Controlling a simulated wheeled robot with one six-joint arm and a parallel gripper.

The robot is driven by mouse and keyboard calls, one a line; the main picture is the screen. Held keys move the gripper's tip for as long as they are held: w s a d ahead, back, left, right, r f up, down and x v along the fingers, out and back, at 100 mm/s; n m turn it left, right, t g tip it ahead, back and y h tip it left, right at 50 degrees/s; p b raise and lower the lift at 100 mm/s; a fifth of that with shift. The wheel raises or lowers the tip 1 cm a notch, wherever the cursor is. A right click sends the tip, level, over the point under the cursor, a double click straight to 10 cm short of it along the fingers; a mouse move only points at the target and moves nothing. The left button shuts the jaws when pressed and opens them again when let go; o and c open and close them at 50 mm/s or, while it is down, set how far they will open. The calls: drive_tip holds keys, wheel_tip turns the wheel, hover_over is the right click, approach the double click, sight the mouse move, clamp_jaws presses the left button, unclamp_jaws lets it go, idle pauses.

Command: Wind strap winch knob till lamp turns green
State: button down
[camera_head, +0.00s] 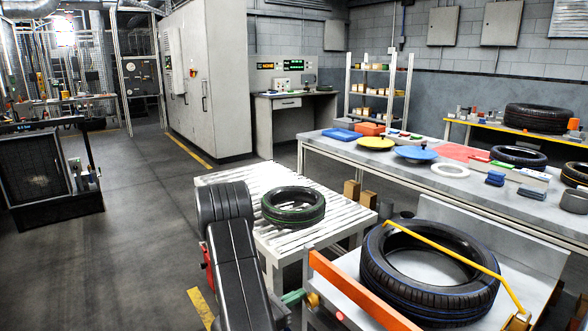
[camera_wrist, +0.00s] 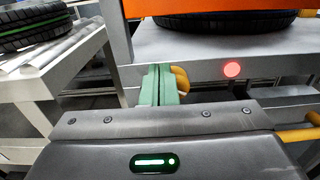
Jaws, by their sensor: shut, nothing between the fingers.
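My gripper (camera_wrist: 160,84) shows two green fingers pressed together with nothing between them. The yellow-orange knob (camera_wrist: 180,79) is just right of the fingertips and partly behind them; I cannot tell whether they touch it. A round lamp (camera_wrist: 231,69) on the grey front panel is lit red. In the head view my gripper (camera_head: 293,298) is beside the orange knob (camera_head: 312,299) at the stand's left end. A yellow strap (camera_head: 440,248) arches over a large black tyre (camera_head: 378,268) on that stand. The winch mechanism is mostly hidden.
An orange bar (camera_head: 358,289) runs along the stand's front, above the knob. A slatted roller table (camera_head: 225,180) with a green-striped tyre (camera_head: 292,208) stands to the left. A long bench (camera_head: 345,158) with discs and tyres stands behind.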

sight(306, 301)
drive_tip(key=shift+w+d, duration=0.35)
drive_tip(key=shift+d, duration=0.1)
drive_tip(key=shift+s+d+f+b, duration=0.1)
drive_tip(key=shift+s+f+b, duration=0.15)
drive_tip(key=shift+b, duration=0.15)
idle(0.5)
drive_tip(key=shift+s+d+b, duration=0.7)
drive_tip(key=shift+s+b, duration=0.25)
drive_tip(key=shift+b, duration=0.55)
drive_tip(key=shift+s+d+r, duration=0.1)
drive_tip(key=shift+r, duration=0.25)
drive_tip(key=v, duration=0.6)
drive_tip(key=shift+b, duration=0.35)
